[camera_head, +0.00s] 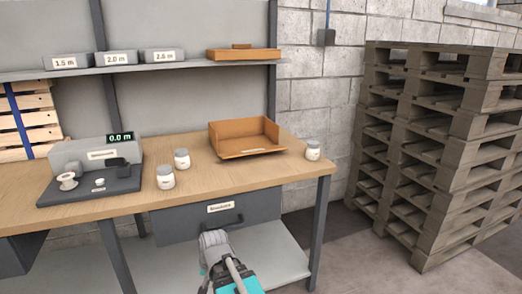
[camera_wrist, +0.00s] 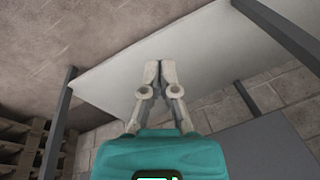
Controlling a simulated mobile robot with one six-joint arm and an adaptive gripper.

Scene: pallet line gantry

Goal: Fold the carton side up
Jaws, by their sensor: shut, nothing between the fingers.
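The orange-brown carton (camera_head: 215,139) sits on the right part of the wooden bench top. Its back, left and right sides stand up, and its front side (camera_head: 250,153) lies folded down toward the bench's front edge. My gripper (camera_head: 213,238) is in front of the bench, below the top and close to the grey drawer's handle. In the wrist view my gripper (camera_wrist: 160,66) has its fingertips together with nothing between them, over the pale lower shelf. The carton is not in the wrist view.
White-labelled jars stand left (camera_head: 182,159) and right (camera_head: 313,150) of the carton. The labelled drawer (camera_head: 180,219) is under the bench top (camera_head: 100,211). Boxes line the upper shelf (camera_head: 130,70). Stacked pallets (camera_head: 420,150) stand at right.

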